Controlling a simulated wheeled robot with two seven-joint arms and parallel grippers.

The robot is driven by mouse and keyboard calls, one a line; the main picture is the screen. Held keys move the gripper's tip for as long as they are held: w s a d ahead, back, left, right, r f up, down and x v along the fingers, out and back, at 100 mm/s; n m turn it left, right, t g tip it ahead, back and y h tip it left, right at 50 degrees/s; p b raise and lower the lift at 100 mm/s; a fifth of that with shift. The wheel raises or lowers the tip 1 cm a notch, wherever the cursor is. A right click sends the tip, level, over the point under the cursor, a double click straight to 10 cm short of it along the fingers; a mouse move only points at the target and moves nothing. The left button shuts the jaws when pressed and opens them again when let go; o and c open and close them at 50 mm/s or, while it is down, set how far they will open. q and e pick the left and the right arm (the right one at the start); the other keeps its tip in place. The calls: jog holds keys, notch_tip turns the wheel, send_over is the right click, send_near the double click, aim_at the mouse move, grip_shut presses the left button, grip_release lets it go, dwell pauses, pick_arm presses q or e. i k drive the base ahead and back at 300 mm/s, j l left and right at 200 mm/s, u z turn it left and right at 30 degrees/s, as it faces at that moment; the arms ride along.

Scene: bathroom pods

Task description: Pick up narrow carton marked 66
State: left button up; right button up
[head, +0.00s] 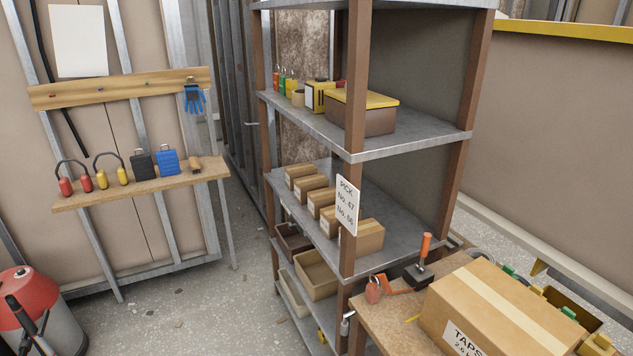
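Several narrow brown cartons stand in a row on the middle shelf (394,219) of a metal rack. The rearmost carton (299,172) and another carton (312,186) show at the left, and a larger-looking carton (369,236) is at the near end, partly behind a post. Small white labels show on some fronts, but their numbers are too small to read, so I cannot tell which is 66. A white sign (347,205) on the post reads "PICK No. 47 No. 66" and hides part of the row. Neither of my grippers is in view.
A workbench (376,318) at the front right holds a big taped box (502,308), a mallet (422,260) and a red padlock (374,290). Open bins (316,276) sit on the lower shelf. A red-topped canister (28,298) stands at left. Floor (190,305) between is mostly clear.

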aim_at(302, 185)
jog(key=i+j+z, duration=0.15)
jog(key=i+j, duration=0.2)
jog(key=i+j+z, duration=0.1)
jog(key=i+j, duration=0.3)
jog(key=i+j+z, duration=0.15)
jog(key=i+j, duration=0.2)
jog(key=i+j+z, duration=0.1)
jog(key=i+j, duration=0.2)
jog(key=j, duration=0.2)
jog(key=i+j+z, duration=0.15)
jog(key=i+j, duration=0.15)
jog(key=j, duration=0.15)
